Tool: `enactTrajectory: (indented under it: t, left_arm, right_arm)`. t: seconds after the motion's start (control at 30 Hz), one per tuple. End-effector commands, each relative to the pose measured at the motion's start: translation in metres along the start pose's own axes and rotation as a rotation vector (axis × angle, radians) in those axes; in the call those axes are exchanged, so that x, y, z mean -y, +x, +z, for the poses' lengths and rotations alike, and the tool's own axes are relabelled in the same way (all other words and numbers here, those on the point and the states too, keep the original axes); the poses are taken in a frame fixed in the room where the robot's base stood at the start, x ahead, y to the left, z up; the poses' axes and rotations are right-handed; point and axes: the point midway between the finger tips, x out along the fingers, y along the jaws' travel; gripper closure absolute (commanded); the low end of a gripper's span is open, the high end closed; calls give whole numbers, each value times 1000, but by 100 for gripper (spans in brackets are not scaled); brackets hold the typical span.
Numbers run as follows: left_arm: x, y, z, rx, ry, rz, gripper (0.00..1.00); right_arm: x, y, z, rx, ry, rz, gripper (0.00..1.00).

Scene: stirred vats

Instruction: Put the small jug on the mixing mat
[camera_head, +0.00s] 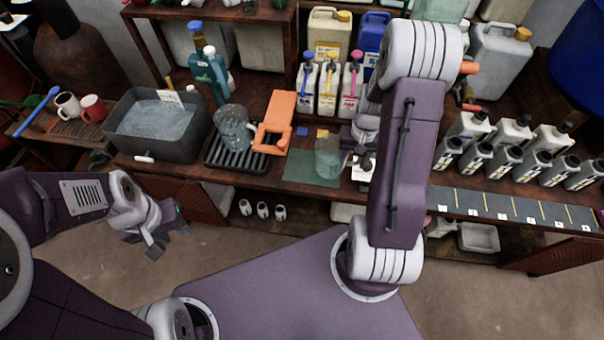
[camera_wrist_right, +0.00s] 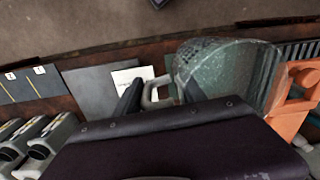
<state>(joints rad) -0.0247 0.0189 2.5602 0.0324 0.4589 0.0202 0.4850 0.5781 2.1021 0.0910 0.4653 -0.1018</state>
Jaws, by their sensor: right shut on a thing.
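The small clear jug (camera_head: 328,160) is at the green mat (camera_head: 299,172) in the head view; I cannot tell whether its base touches the mat. In the right wrist view the jug (camera_wrist_right: 222,68) is large and close, with its handle (camera_wrist_right: 155,96) between the fingers. My right gripper (camera_head: 362,157) is shut on this handle, partly hidden by my arm. A dark grey mat (camera_wrist_right: 88,88) lies on the bench beyond a white card (camera_wrist_right: 128,76); which mat is the mixing mat is unclear. My left gripper (camera_head: 168,242) is open and empty before the bench.
A larger glass jug (camera_head: 234,126) stands on a black slatted rack (camera_head: 240,158), beside an orange stand (camera_head: 275,122). A grey basin (camera_head: 155,130) of liquid is at left. Several bottles (camera_head: 520,140) and a numbered strip (camera_head: 510,209) are at right.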

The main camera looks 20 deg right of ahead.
Motion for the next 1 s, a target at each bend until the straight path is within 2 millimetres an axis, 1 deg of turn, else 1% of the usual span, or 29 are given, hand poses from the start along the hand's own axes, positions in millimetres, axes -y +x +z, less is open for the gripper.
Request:
enactTrajectory:
  t: [0.03, 0.13, 0.23, 0.33, 0.37, 0.47, 0.7, 0.8, 0.9, 1.0]
  left_arm:
    - [0, 10, 1, 0, 0, 0, 64]
    - [0, 15, 1, -1, 0, 0, 64]
    - [0, 15, 1, -1, 0, 0, 64]
    - [0, 14, 1, -1, 0, 0, 64]
    - [0, 14, 1, -1, 0, 0, 64]
    - [0, 12, 1, 0, 0, 0, 64]
    - [0, 7, 0, 0, 0, 0, 64]
    - [0, 5, 0, 0, 0, 0, 64]
    - [0, 5, 0, 0, 0, 0, 64]
    - [0, 5, 0, 0, 0, 0, 64]
  right_arm:
    - [-14, 14, 0, 0, 44, 0, 100]
    - [-32, 23, 1, -3, 99, 0, 100]
    - [-40, 25, 2, -5, 122, 0, 100]
    - [-39, 25, 1, -5, 123, 0, 100]
    - [-37, 27, 0, -4, 121, 0, 100]
    - [-22, 38, -12, -1, 117, 0, 100]
    - [21, 75, -51, -3, 117, 0, 100]
    - [35, 87, -64, -4, 117, 0, 100]
    - [43, 95, -72, -4, 119, 0, 100]
    - [46, 98, -75, -5, 121, 0, 100]
